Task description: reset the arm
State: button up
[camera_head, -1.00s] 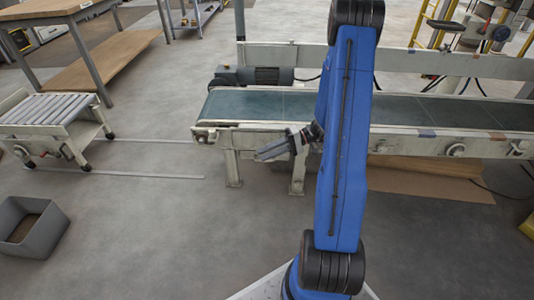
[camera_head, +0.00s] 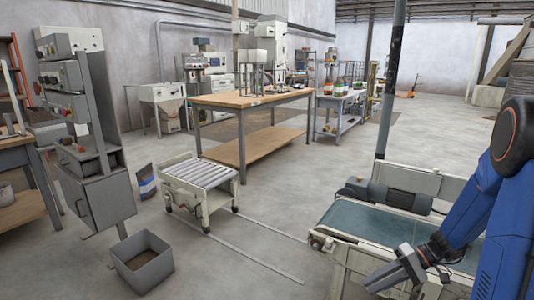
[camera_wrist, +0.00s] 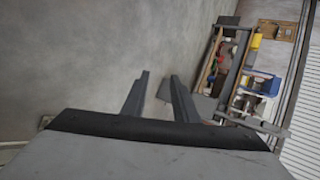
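My blue arm (camera_head: 478,222) reaches in from the right edge of the head view, bent at a black-capped joint. My gripper (camera_head: 384,280) hangs low at its end, in front of the near side of the conveyor in the picture. In the wrist view my gripper (camera_wrist: 159,78) has its two dark fingers apart with nothing between them. It is open and empty. The part of my arm beyond the right edge is hidden.
A green-belted conveyor (camera_head: 372,222) lies behind my gripper. A roller cart (camera_head: 200,174), a grey bin (camera_head: 160,271) and a control cabinet (camera_head: 107,203) stand to the left. A wooden workbench (camera_head: 250,97) stands farther back. Floor between cart and conveyor is clear.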

jog(key=s+a+r+t+h, duration=0.2)
jog(key=s+r+h, duration=0.3)
jog(key=s+r, duration=0.3)
jog(key=s+a+r+t+h, duration=0.2)
jog(key=s+r+h, duration=0.4)
jog(key=s, duration=0.7)
jog(key=shift+a+r+t, duration=0.25)
jog(key=shift+r+t, duration=0.45)
jog(key=shift+r, duration=0.65)
jog(key=shift+d, duration=0.1)
